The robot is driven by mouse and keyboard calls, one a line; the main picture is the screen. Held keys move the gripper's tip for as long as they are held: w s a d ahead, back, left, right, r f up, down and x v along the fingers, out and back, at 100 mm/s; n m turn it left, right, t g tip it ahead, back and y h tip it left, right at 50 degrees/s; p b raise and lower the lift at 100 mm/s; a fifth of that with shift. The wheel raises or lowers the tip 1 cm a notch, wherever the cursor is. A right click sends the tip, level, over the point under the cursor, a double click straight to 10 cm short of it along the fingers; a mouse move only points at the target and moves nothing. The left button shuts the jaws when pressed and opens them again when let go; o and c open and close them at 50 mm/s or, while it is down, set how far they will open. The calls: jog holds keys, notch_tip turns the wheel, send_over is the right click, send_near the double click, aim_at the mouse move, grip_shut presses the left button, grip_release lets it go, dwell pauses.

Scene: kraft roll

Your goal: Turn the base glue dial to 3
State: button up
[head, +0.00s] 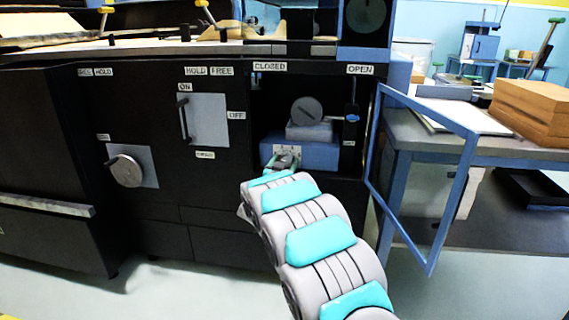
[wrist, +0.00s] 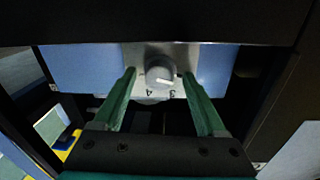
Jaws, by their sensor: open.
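The base glue dial (wrist: 160,72) is a small round grey knob on a pale plate, seen close in the wrist view. The figures 4 and 3 show upside down below it. A white mark shows on the knob's lower part; I cannot tell exactly which figure it points at. My gripper (wrist: 161,102) is open, with one green finger to each side of the knob and gaps between. In the head view my gripper (head: 285,160) is in front of the blue glue unit (head: 318,154), inside an open compartment, and hides most of the dial.
A blue-framed door (head: 468,165) stands open right of the compartment. A round grey knob (head: 306,111) sits above the blue unit. Left are a lever panel (head: 208,120) and another dial (head: 127,171). A table with brown boxes (head: 535,108) stands at right.

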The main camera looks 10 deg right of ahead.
grip_shut()
dwell(0.5)
jog(key=shift+f+m, duration=0.1)
jog(key=shift+m, duration=0.2)
jog(key=m+b, duration=0.3)
jog(key=m, duration=0.1)
jog(key=shift+f+b, duration=0.1)
jog(key=shift+b, duration=0.2)
jog(key=shift+m+g+y+b, duration=0.3)
jog(key=shift+m+b, duration=1.35)
jog(key=shift+m, duration=0.85)
grip_release()
jog(key=shift+r, duration=0.2)
